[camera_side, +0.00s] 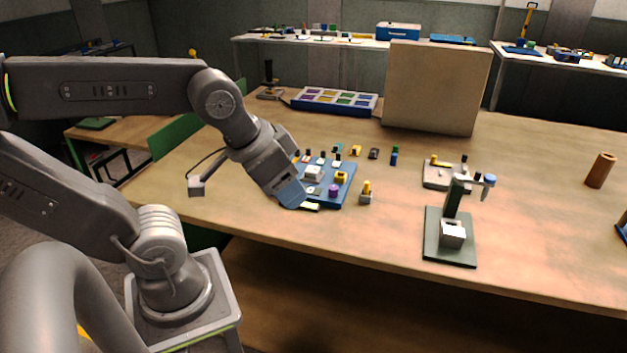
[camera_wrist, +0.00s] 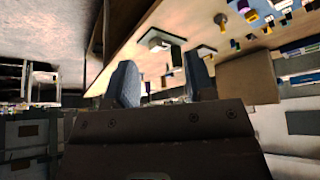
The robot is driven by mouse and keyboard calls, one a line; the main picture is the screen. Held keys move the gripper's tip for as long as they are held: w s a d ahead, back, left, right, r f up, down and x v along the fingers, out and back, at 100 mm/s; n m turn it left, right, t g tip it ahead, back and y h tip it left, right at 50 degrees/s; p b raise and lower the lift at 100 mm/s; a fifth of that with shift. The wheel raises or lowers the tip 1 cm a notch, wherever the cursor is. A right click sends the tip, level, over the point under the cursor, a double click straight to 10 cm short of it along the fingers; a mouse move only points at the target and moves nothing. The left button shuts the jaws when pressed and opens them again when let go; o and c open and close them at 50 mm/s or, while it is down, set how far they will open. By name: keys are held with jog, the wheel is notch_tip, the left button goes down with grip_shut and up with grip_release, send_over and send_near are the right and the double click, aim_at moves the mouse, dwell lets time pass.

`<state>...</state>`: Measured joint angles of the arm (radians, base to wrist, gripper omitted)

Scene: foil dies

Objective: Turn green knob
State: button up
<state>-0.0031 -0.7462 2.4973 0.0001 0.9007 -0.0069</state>
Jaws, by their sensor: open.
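My gripper (camera_side: 290,193) has blue fingers and points down at the left edge of a blue board (camera_side: 345,185). I cannot tell whether it touches the board. In the wrist view, the two fingers of my gripper (camera_wrist: 162,75) stand apart with nothing held between them. The blue board carries small parts, among them a white block (camera_side: 313,172), a yellow part (camera_side: 341,177) and a purple knob (camera_side: 333,190). I cannot make out a green knob in either view; my gripper hides part of the board's left side.
A small press (camera_side: 451,250) on a dark green plate stands to the right of the board. Behind it is a grey plate (camera_side: 436,183) with small parts. A tan panel (camera_side: 436,88) stands upright at the back. A brown cylinder (camera_side: 601,170) is at far right.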

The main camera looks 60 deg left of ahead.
jog(key=shift+o, duration=0.3)
jog(key=w+a+n+g+y, duration=0.1)
jog(key=w+a+n+g, duration=0.1)
jog(key=w+a+n, duration=0.5)
jog(key=shift+w+a+r+n, duration=0.25)
jog(key=shift+a+n, duration=0.15)
jog(key=shift+n, duration=0.3)
jog(key=w+a+f+n+g, duration=0.1)
jog(key=a+f+n, duration=0.2)
jog(key=a+n, duration=0.45)
jog(key=w+a+f+n+g+h, duration=0.1)
jog(key=w+a+f+n, duration=0.3)
jog(key=a, duration=0.6)
jog(key=s+a+f+n+g, duration=0.1)
jog(key=a+f+n+g, duration=0.15)
jog(key=a+n, duration=0.55)
jog(key=shift+m+t, duration=0.45)
jog(key=shift+m, duration=0.1)
jog(key=f, duration=1.3)
jog(key=shift+a+f, duration=0.25)
jog(key=shift+f, duration=0.05)
jog(key=shift+c, duration=0.5)
jog(key=c, duration=0.8)
